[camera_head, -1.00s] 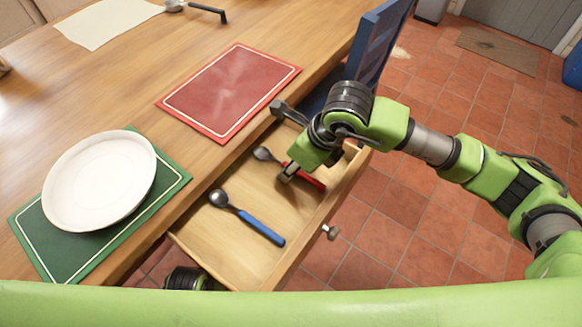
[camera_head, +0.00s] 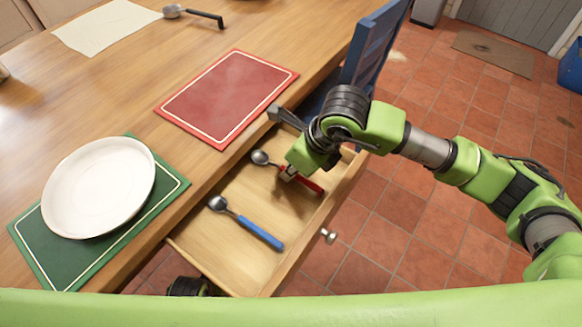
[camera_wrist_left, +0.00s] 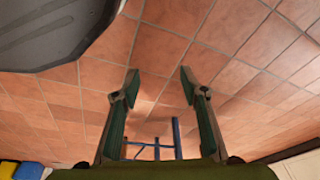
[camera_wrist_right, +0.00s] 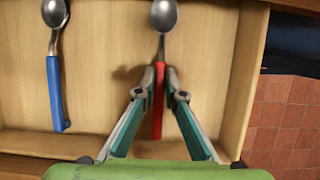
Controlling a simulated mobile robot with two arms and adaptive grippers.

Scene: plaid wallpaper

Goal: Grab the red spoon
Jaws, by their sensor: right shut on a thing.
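The red spoon (camera_head: 309,183) has a metal bowl and a red handle and is in the open drawer (camera_head: 228,259). My right gripper (camera_head: 288,174) is down in the drawer and shut on the red handle. In the right wrist view, the red spoon (camera_wrist_right: 163,20) has its bowl pointing away and its handle between the fingertips of my right gripper (camera_wrist_right: 162,92). Whether the spoon touches the drawer floor cannot be told. My left gripper (camera_wrist_left: 160,82) is open and empty over the tiled floor, with its fingers well apart.
A blue-handled spoon (camera_head: 252,230) lies in the drawer to the left of the red one. On the table are a white plate (camera_head: 98,187) on a green mat, a red mat (camera_head: 225,98) and a ladle (camera_head: 200,14). A blue chair (camera_head: 372,50) stands close behind my right arm.

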